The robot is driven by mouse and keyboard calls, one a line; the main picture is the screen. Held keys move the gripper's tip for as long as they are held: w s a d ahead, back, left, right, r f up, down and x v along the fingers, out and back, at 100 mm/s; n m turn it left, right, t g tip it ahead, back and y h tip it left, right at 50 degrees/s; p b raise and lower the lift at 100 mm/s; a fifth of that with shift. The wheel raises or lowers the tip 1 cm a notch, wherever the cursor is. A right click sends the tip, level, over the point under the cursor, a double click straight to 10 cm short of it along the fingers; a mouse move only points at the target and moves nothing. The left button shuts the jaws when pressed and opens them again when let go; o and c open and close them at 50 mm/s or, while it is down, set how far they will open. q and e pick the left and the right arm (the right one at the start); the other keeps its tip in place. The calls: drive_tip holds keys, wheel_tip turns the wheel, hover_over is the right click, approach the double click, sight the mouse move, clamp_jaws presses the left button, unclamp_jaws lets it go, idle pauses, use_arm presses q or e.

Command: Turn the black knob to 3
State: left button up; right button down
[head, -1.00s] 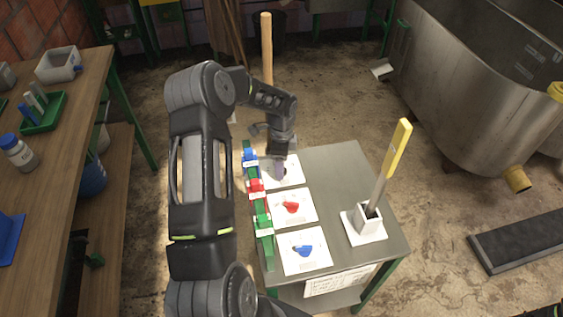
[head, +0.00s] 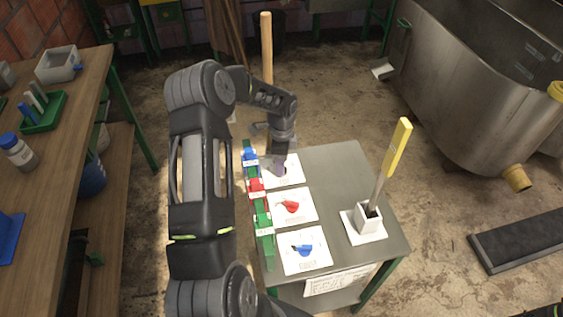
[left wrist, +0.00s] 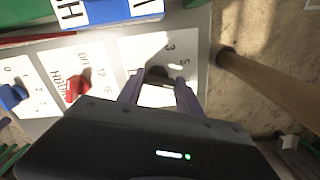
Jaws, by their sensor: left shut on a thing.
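The black knob (left wrist: 158,75) sits on a white dial plate in the left wrist view, with the numbers 3 and 5 readable beside it. My left gripper (left wrist: 160,86) reaches down over this plate and is shut on the black knob, a finger on each side. In the head view my left gripper (head: 281,164) stands over the far plate (head: 294,173) and hides most of the knob. The knob's exact pointing direction cannot be told. My right gripper is not in view.
A red knob (head: 291,206) and a blue knob (head: 302,249) sit on nearer plates. A rack with blue, red and green pieces (head: 256,187) runs along the table's left side. A yellow-handled tool (head: 397,150) stands in a white holder at right. A wooden pole (head: 266,50) rises behind.

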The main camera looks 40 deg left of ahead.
use_arm(q)
drive_tip(key=shift+f, duration=0.1)
drive_tip(key=n+b, duration=0.3)
drive_tip(key=shift+f, duration=0.1)
drive_tip(key=n+b, duration=0.3)
drive_tip(key=n, duration=0.1)
drive_tip(key=shift+s+n, duration=0.1)
drive_tip(key=shift+n, duration=0.3)
drive_tip(key=n+b, duration=0.2)
drive_tip(key=n, duration=0.2)
drive_tip(key=shift+n, duration=0.3)
drive_tip(key=shift+s+r+n+b, duration=0.15)
drive_tip(key=shift+n+b, duration=0.5)
drive_tip(key=shift+n, duration=1.25)
drive_tip(key=o, duration=1.4)
